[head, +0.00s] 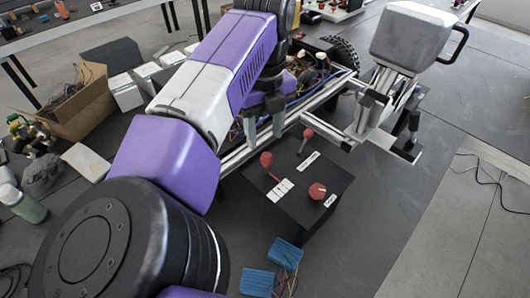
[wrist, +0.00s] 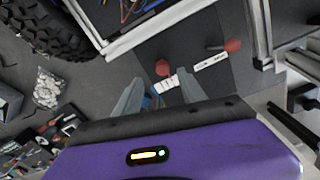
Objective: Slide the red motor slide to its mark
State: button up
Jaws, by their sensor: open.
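A dark control box (head: 300,225) stands beside the chassis and carries red controls. A red ball-ended control (head: 266,160) is on its left side, near a white strip with marks (head: 280,190). Another red-tipped lever (head: 308,133) is farther back, and a round red knob (head: 317,191) is at the front right. I cannot read which label names the motor slide. In the wrist view, the nearer red ball (wrist: 162,68) is just beyond my gripper (wrist: 160,92). Its fingers are apart and empty, beside the white strip.
The metal chassis frame (head: 330,92) and a tyre (head: 343,50) are behind the box. A white-and-grey device (head: 415,38) stands at the right. Blue blocks (head: 257,282) with wires lie in front. A cardboard box (head: 85,103) is at the left. The dark mat at the right is clear.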

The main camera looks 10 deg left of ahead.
aim_at(266, 154)
notch_tip(266, 154, down, 8)
jog(key=b, duration=0.4)
jog(key=shift+d+r+b, duration=0.15)
jog(key=shift+b, duration=0.15)
grip_shut()
dwell(1.0)
